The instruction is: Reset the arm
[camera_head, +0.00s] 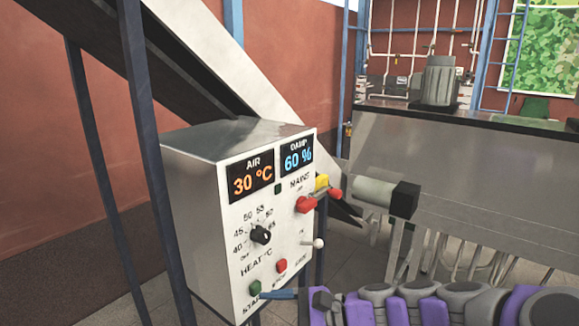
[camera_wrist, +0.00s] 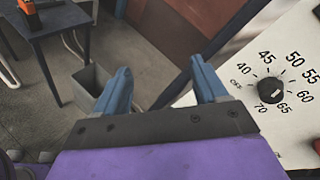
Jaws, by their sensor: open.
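My gripper (camera_wrist: 163,80) is open in the wrist view, with its two blue fingers apart and nothing between them. In the head view its blue finger (camera_head: 277,294) shows in front of the lower edge of the control box (camera_head: 205,210), by the start and stop buttons. I cannot tell whether it touches the panel. My purple and grey arm reaches in from the lower right. The black heat knob (camera_head: 261,235) sits on the white panel; it also shows in the wrist view (camera_wrist: 270,89), right of the fingers and apart from them.
The panel has a red mains handle (camera_head: 306,204), a red button (camera_head: 281,266), a green button (camera_head: 255,287) and a white-tipped lever (camera_head: 318,243). Its displays read 30 °C and 60 %. A blue post (camera_head: 150,150) stands close beside the box. A grey bin (camera_wrist: 90,82) is below.

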